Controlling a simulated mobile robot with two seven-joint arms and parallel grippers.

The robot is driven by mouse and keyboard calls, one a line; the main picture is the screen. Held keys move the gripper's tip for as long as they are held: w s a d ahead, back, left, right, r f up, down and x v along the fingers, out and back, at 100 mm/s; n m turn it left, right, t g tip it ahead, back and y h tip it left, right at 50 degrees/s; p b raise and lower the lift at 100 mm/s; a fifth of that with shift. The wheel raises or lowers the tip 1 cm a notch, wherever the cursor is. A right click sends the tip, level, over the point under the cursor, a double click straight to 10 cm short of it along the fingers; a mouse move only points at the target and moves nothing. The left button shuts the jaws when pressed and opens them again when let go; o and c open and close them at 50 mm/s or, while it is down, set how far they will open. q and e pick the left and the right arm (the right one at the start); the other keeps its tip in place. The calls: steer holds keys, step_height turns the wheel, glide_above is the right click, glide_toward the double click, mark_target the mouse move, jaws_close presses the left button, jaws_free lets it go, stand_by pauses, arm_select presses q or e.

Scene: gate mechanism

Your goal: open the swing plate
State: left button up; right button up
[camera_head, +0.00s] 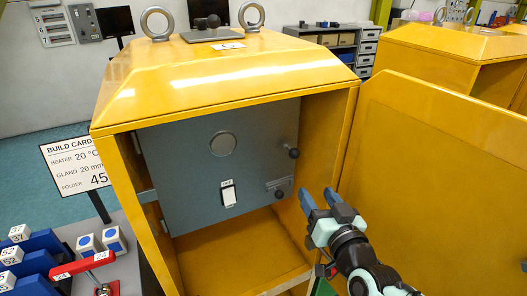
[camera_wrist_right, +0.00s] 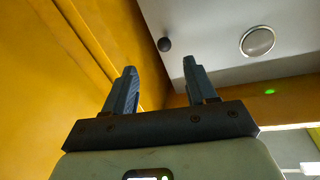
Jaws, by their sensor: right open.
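The grey swing plate (camera_head: 180,170) stands inside the yellow cabinet (camera_head: 117,180) and looks closed across its upper opening. It carries a round disc (camera_head: 223,144), a white switch (camera_head: 228,196), a black knob (camera_head: 293,153) at its right edge and a small latch (camera_head: 279,184) below the knob. My right gripper (camera_head: 319,196) is open and empty, at the cabinet's right side, lower right of the knob. In the right wrist view the knob (camera_wrist_right: 164,44) shows beyond and between the open fingertips (camera_wrist_right: 160,70), apart from them. My left gripper is not in view.
The cabinet's yellow door (camera_head: 430,180) stands open on the right, close to my right arm. Below the plate is an open compartment (camera_head: 240,250). At left are a build card sign (camera_head: 75,165), a red lever (camera_head: 82,266) and blue blocks (camera_head: 35,262).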

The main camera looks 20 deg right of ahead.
mark_target(296, 157)
steer(key=w+p, duration=0.1)
steer(key=w, duration=0.3)
steer(key=w+d+r+p, duration=0.1)
steer(key=w, duration=0.3)
steer(key=w+p, duration=0.1)
steer(key=w, duration=0.4)
steer(key=shift+d+r, duration=0.15)
steer(key=shift+r, duration=0.1)
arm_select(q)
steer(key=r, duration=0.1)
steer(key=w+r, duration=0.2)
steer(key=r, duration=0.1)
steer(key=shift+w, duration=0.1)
arm_select(e)
steer(key=shift+s, duration=0.1)
jaws_close()
